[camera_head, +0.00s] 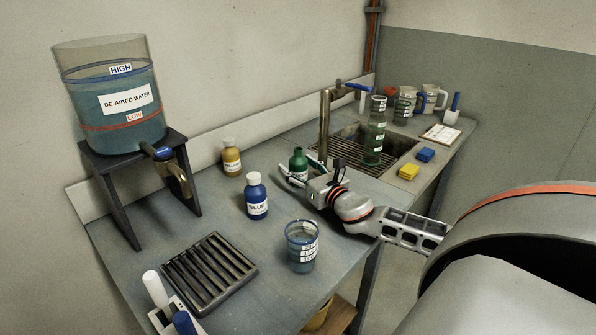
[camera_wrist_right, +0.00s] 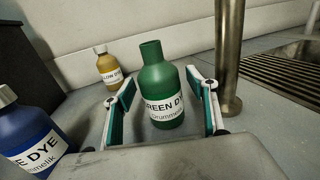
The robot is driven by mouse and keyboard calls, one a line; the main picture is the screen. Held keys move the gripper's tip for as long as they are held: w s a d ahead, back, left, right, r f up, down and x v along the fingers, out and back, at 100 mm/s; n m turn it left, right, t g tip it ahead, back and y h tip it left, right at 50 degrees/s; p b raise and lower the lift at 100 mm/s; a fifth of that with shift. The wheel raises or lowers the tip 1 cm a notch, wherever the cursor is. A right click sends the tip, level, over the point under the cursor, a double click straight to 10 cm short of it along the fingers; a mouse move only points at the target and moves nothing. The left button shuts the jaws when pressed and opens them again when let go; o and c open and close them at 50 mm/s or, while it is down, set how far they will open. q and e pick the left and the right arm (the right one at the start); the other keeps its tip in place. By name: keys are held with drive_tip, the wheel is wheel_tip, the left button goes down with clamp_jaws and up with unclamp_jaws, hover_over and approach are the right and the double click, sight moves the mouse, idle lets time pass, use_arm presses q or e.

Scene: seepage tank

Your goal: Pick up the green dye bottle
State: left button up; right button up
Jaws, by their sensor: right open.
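The green dye bottle (camera_head: 298,161) stands upright on the bench, left of the tap post. In the right wrist view the green dye bottle (camera_wrist_right: 162,88) shows its label and an open neck without a cap. My right gripper (camera_head: 290,174) comes in from the right with its fingers at the bottle. In the right wrist view my right gripper (camera_wrist_right: 162,98) is open, with one finger on each side of the bottle. A gap shows beside the bottle on both sides. My left gripper is not in view.
The blue dye bottle (camera_head: 256,196) and yellow dye bottle (camera_head: 231,158) stand to the left. A beaker (camera_head: 302,246) stands in front. The tap post (camera_wrist_right: 230,55) rises close to the right finger. A sink (camera_head: 376,146) lies behind, and a slatted rack (camera_head: 208,272) lies front left.

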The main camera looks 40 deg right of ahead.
drive_tip(key=c, duration=1.3)
drive_tip(key=shift+r, duration=0.1)
